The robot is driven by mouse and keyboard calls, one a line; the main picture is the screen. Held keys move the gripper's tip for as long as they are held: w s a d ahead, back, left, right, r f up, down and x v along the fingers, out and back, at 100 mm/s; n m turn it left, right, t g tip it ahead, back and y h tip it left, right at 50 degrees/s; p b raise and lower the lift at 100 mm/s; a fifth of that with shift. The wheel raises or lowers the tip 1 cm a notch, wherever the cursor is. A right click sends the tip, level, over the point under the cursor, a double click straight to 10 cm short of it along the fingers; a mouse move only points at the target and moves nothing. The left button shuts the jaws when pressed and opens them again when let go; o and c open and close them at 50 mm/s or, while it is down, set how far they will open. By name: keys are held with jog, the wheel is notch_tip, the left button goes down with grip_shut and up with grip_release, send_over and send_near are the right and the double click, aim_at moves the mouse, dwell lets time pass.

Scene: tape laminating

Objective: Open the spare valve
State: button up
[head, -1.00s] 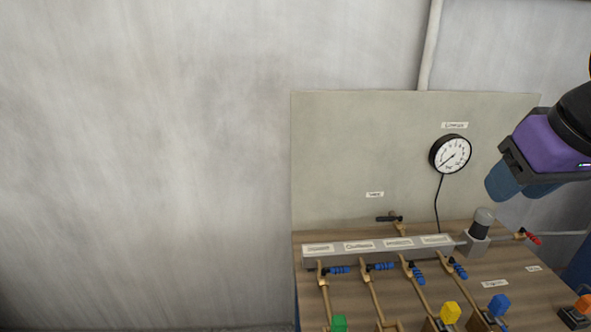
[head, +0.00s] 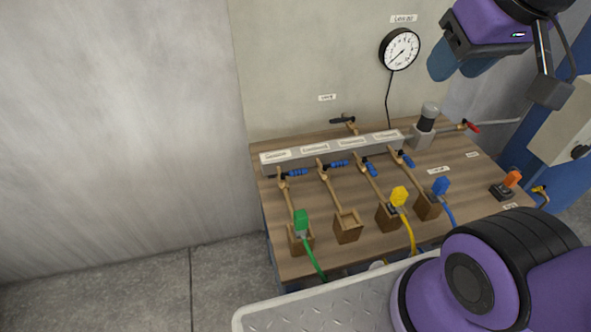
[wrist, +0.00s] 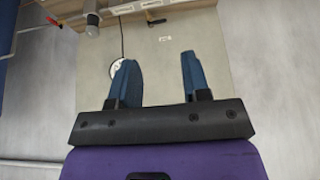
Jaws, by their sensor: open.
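Several blue-handled valves sit on pipes in front of a grey manifold (head: 330,149); its labels are too small to read, so I cannot tell which is the spare. The first valve (head: 293,173) and second valve (head: 337,164) have handles turned across their pipes. The third valve (head: 369,168) and fourth valve (head: 405,160) have handles lying more along theirs. A black-handled valve (head: 343,120) stands behind the manifold, also in the wrist view (wrist: 157,22). My gripper (head: 460,68) is open and empty, raised right of the gauge; its fingers (wrist: 160,65) are apart in the wrist view.
Wooden boxes stand at the pipe ends; the second box (head: 348,227) is empty, the others have green (head: 301,222), yellow (head: 399,196) and blue (head: 441,186) plugs. A gauge (head: 399,49) hangs on the board. A red-handled valve (head: 472,126) and orange switch (head: 512,179) are right.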

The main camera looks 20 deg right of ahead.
jog(key=w, duration=0.1)
jog(key=n+g, duration=0.7)
jog(key=n, duration=1.1)
send_over(299, 170)
jog(key=w, duration=0.3)
notch_tip(299, 170, down, 27)
jog(key=s+f, duration=0.1)
jog(key=f, duration=0.5)
jog(key=s+f, duration=0.1)
jog(key=f, duration=0.3)
jog(key=shift+s, duration=0.3)
grip_shut()
